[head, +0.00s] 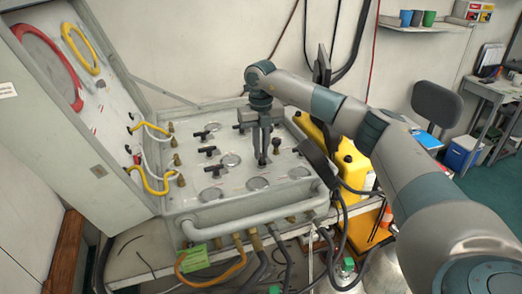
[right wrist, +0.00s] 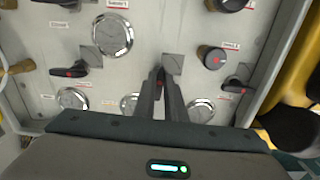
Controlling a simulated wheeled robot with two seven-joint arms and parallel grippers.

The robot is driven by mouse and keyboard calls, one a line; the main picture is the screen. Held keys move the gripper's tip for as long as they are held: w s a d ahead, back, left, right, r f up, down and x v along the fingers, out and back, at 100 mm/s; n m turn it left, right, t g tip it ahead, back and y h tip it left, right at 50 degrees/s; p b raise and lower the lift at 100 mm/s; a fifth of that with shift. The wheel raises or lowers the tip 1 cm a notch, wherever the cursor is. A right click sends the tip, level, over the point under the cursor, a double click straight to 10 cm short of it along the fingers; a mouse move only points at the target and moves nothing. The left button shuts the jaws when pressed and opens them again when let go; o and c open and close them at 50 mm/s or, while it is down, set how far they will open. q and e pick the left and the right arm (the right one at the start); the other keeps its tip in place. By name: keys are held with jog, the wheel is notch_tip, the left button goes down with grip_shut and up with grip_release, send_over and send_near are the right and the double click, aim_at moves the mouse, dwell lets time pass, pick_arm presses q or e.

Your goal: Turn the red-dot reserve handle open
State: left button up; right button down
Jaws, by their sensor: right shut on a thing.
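The grey air panel (head: 235,180) has several black handles and round gauges. My right gripper (head: 262,161) points down onto the middle-right of the panel. In the right wrist view its fingers (right wrist: 162,78) are close together, shut on a small dark handle mostly hidden between them. A trace of red shows at the fingertips. The labels are too blurred to read. My left gripper is out of view.
The panel's raised lid (head: 85,110) stands at the left with red and yellow hoses. A pale tubular rail (head: 250,213) crosses the front edge. Yellow containers (head: 352,165) stand at the right. Hoses hang below the panel.

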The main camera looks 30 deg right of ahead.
jog(key=shift+r, duration=0.1)
jog(key=c, duration=1.8)
grip_release()
jog(key=shift+r+b, duration=0.3)
jog(key=shift+r, duration=0.4)
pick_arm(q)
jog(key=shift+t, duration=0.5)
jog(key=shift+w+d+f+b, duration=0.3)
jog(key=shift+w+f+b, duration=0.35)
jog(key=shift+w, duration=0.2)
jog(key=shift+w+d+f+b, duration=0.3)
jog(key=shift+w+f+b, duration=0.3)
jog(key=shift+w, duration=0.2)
pick_arm(e)
jog(key=shift+r, duration=8)
